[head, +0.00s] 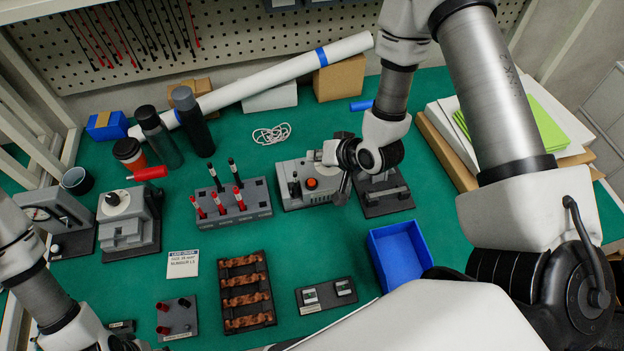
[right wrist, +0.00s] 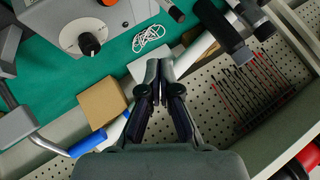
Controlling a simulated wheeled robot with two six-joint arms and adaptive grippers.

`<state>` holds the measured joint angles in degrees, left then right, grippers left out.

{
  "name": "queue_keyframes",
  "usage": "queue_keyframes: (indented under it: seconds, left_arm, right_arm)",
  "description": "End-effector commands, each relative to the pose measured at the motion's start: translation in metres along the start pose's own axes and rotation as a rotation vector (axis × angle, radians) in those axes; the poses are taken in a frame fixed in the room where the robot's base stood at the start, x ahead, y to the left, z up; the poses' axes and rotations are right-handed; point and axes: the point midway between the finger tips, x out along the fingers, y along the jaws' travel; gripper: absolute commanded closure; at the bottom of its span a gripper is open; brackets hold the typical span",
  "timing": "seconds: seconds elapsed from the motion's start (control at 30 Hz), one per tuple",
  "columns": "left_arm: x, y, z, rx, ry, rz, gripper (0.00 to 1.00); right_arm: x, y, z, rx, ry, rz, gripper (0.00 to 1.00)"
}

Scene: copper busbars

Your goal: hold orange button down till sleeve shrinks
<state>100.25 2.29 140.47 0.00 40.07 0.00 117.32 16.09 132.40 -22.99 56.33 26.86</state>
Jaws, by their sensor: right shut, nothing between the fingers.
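The orange button (head: 311,183) is on top of a grey box-shaped device (head: 292,200) in the middle of the bench. My right gripper (head: 331,156) is by the device's back right side, seen small and partly hidden by its own wrist. In the right wrist view its fingers (right wrist: 158,72) are closed together and empty, and a grey device with a black knob (right wrist: 88,43) shows beyond them. I see no contact with the button. I cannot make out the sleeve. My left arm is at the lower left, and its gripper's fingers cannot be made out.
A grey rack (head: 235,208) with several red and black pieces stands left of the device. A white cord (head: 271,134) lies behind it. A dark stand (head: 384,196) is close on the right. A blue bin (head: 400,255) is in front of that. A cardboard box (head: 339,78) stands behind.

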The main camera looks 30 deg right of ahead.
Motion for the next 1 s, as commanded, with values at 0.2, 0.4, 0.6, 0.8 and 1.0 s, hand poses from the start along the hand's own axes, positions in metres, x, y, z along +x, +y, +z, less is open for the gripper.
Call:
queue_keyframes:
  seconds: [0.2, 0.4, 0.6, 0.8, 1.0]
  left_arm:
    - [0.018, 0.0, -0.001, 0.0, 0.003, 0.0, 0.42]
    - [0.041, 0.0, -0.001, 0.0, 0.002, 0.0, 0.42]
    - [0.063, -0.001, -0.001, 0.0, 0.002, 0.0, 0.42]
    - [0.07, -0.001, -0.001, 0.0, 0.003, 0.0, 0.42]
    - [0.068, -0.001, -0.001, 0.0, 0.003, 0.0, 0.42]
  right_arm:
    - [0.015, 0.011, 0.011, -0.001, -0.001, 0.001, 1.0]
    - [0.036, 0.026, 0.027, -0.001, -0.001, 0.001, 1.0]
    - [0.056, 0.041, 0.041, -0.001, -0.001, 0.0, 1.0]
    - [0.062, 0.045, 0.045, -0.001, 0.0, 0.0, 1.0]
    - [0.061, 0.044, 0.044, -0.001, 0.0, 0.0, 1.0]
